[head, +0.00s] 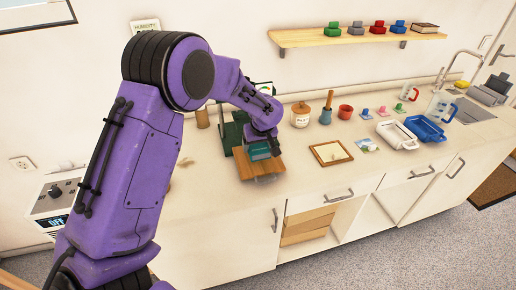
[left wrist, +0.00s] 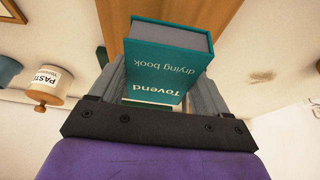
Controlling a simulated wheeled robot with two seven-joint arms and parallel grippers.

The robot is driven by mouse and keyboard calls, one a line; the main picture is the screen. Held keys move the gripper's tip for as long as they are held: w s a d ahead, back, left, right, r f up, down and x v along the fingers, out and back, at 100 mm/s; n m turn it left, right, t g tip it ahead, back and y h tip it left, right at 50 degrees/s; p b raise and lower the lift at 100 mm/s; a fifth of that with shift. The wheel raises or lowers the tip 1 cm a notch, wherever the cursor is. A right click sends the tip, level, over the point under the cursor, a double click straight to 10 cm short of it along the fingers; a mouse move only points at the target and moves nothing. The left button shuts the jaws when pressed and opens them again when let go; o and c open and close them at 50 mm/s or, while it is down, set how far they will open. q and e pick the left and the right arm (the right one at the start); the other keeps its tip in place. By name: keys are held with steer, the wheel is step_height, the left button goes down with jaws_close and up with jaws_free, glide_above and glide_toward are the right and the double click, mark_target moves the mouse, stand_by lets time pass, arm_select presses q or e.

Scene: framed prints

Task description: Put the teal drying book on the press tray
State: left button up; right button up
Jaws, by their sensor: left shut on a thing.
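The teal drying book (head: 259,151) is in my left gripper (head: 263,138), whose fingers are shut on its two sides. In the left wrist view the book (left wrist: 165,72) sits between the fingers with its lettered cover showing. The wooden press tray (head: 262,170) is directly below the book in the head view, at the counter's front. Brown wood of it shows behind the book in the left wrist view (left wrist: 115,22). Whether the book touches the tray, I cannot tell. My right gripper is not in view.
A dark green press frame (head: 230,134) stands close behind the tray. A paste jar (head: 300,115), a brush holder (head: 325,115), a framed print (head: 331,152) and white and blue trays (head: 427,128) stand to the right. Bare counter (head: 200,190) lies left of the tray.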

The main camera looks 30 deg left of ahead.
mark_target(258, 149)
arm_select(q)
steer(key=shift+w+a+f, duration=0.2)
steer(key=shift+w+f, duration=0.3)
steer(key=shift+f, duration=0.05)
steer(key=shift+w+a+f, duration=0.15)
steer(key=shift+w+f, duration=0.3)
steer(key=shift+f, duration=0.05)
steer(key=shift+s+f+p, duration=0.3)
steer(key=shift+f+p, duration=0.05)
steer(key=shift+f, duration=0.35)
steer(key=shift+s+f, duration=0.2)
steer(key=shift+f, duration=0.25)
steer(key=shift+w+f, duration=0.15)
steer(key=shift+w, duration=0.05)
steer(key=o, duration=1.2)
steer(key=shift+s+d, duration=0.1)
steer(key=b+v, duration=0.1)
steer(key=v, duration=1.1)
steer(key=shift+b, duration=0.35)
